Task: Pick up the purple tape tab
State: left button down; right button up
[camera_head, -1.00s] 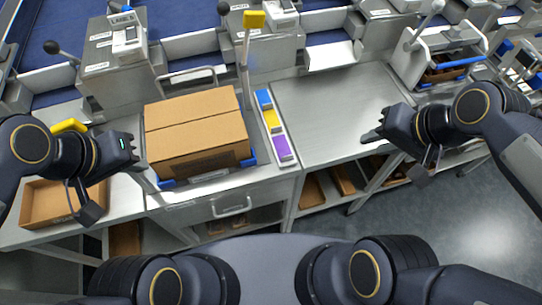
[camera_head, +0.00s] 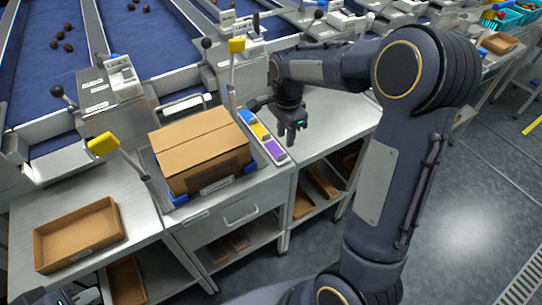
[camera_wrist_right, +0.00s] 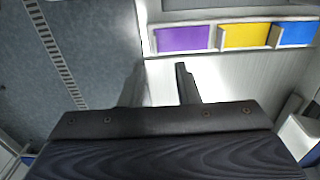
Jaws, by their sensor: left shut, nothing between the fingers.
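The purple tape tab (camera_head: 275,150) lies in the near slot of a narrow tray of tabs, beside the yellow tab (camera_head: 260,132) and the blue tab (camera_head: 247,116). In the right wrist view the purple tab (camera_wrist_right: 183,39) is beyond the fingertips, with yellow (camera_wrist_right: 246,36) and blue (camera_wrist_right: 295,33) to its right. My right gripper (camera_head: 291,137) points down just right of the tray, apart from the tabs. Its fingers (camera_wrist_right: 158,84) are open and empty. My left gripper (camera_head: 75,297) shows only partly at the bottom left edge, away from the tabs; it is shut and empty.
A closed cardboard box (camera_head: 200,150) stands left of the tabs. An open shallow carton (camera_head: 78,236) sits on the left table. A post with a yellow top (camera_head: 236,45) rises behind the tabs. Bare metal bench (camera_head: 340,118) lies to the right.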

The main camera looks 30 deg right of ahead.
aim_at(283, 151)
jog(key=f, duration=0.4)
jog(key=a+f, duration=0.1)
jog(key=f, duration=0.1)
jog(key=shift+s+p, duration=0.3)
jog(key=shift+p, duration=0.1)
grip_shut()
